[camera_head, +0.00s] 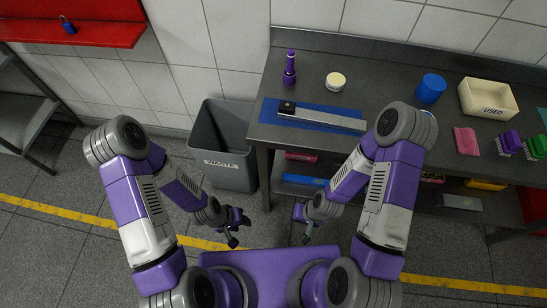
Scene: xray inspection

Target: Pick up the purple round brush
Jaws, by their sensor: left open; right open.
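My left gripper (240,229) is open and empty over the floor in front of the grey bin, well apart from the brush. My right gripper (302,224) is open and empty in front of the table's lower left corner, also well apart from the brush. Nothing covers the brush.
Further right are a blue cup (431,88), a USED bin (487,97), a pink sponge (466,141), and purple (508,142) and green (537,146) brushes. A WASTE bin (222,145) stands left.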

